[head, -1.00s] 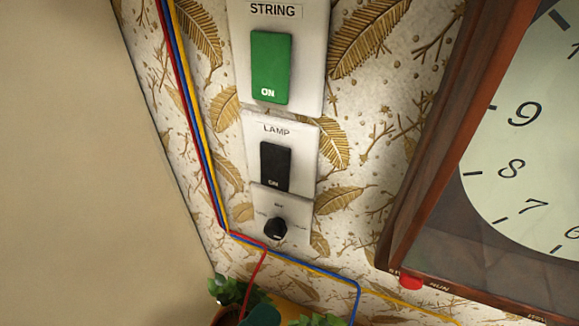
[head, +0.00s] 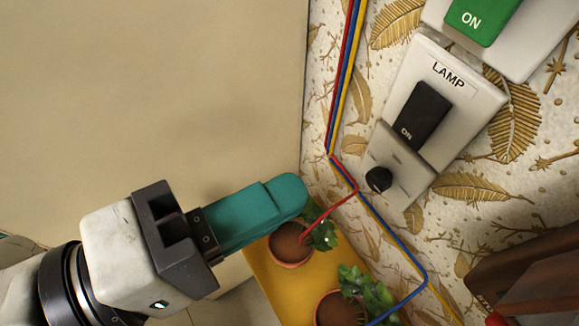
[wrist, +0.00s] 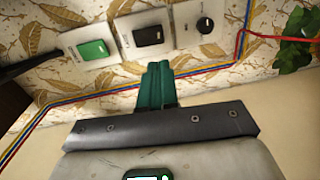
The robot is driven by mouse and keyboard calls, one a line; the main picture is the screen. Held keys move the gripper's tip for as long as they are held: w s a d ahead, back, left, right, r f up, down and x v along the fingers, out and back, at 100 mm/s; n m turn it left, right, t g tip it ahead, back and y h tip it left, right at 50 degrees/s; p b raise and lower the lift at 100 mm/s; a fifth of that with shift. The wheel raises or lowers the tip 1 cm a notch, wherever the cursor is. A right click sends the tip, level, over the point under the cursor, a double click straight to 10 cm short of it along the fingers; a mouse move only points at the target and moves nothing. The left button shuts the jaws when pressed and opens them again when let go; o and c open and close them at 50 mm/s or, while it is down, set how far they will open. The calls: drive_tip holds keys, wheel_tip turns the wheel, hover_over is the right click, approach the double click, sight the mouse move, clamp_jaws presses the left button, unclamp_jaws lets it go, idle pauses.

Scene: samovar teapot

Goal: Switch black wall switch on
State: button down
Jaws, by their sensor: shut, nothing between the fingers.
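The black wall switch (head: 424,116) sits on a white plate labelled LAMP (head: 472,108), with the word ON at its lower end. It also shows in the wrist view (wrist: 148,36), beyond my fingertips. My gripper (head: 290,192) has teal fingers, shut together and empty. In the head view it is left of and below the switch, apart from it. In the wrist view its fingers (wrist: 158,72) point toward the wall, just below the switch plate. Whether the switch is pressed at one end is hard to tell.
A green switch (head: 482,18) is above the black one, and a black knob (head: 379,179) is below it. Coloured wires (head: 343,80) run along the wall corner. Potted plants (head: 291,245) stand on a yellow surface (head: 262,278) under my gripper. A wooden clock case (head: 530,270) is at lower right.

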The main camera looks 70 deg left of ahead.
sight(405, 136)
drive_tip(key=p+x, duration=0.1)
drive_tip(key=x, duration=1)
drive_tip(key=shift+w+f, duration=0.1)
drive_tip(key=shift+w, duration=0.3)
drive_tip(key=shift+w+a, duration=0.1)
drive_tip(key=shift+w+f+b, duration=0.2)
drive_tip(key=shift+f+b, duration=0.05)
drive_tip(key=shift+b, duration=0.05)
drive_tip(key=shift+r+t, duration=0.15)
drive_tip(key=shift+t, duration=0.15)
